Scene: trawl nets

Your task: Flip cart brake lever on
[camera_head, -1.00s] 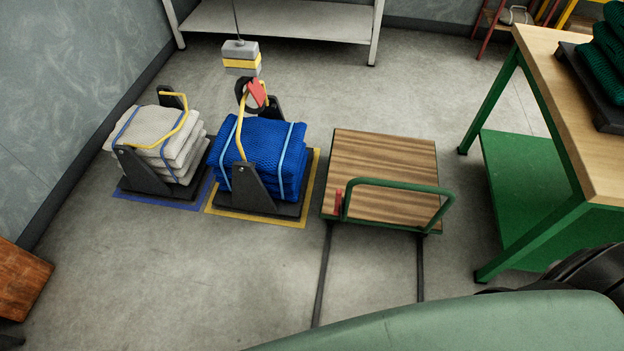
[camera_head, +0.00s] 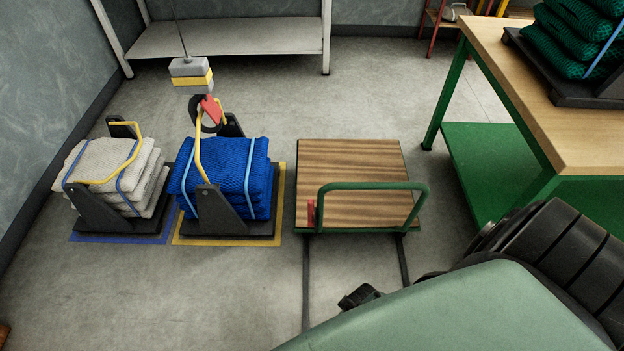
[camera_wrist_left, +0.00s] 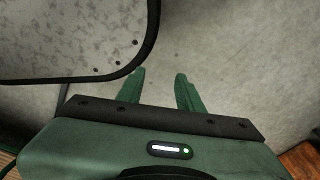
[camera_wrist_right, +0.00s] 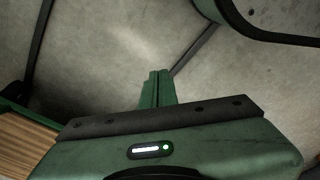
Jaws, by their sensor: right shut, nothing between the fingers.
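The cart (camera_head: 350,165) has a brown wooden deck and a green push handle (camera_head: 372,186). Its red brake lever (camera_head: 310,213) stands roughly upright at the near left corner of the deck. The cart's wooden deck and green edge also show at the lower left of the right wrist view (camera_wrist_right: 25,145). My right gripper (camera_wrist_right: 158,75) is shut and empty, over the floor beside the cart, apart from the lever. My left gripper (camera_wrist_left: 162,75) is open and empty over bare floor. Neither gripper's fingers can be made out in the head view.
Two dark rails (camera_head: 306,285) run from the cart toward me. Blue nets (camera_head: 243,165) and white nets (camera_head: 135,165) sit in dark cradles at left; a hoist block (camera_head: 192,75) hangs over the blue ones. A green workbench (camera_head: 545,110) stands at right.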

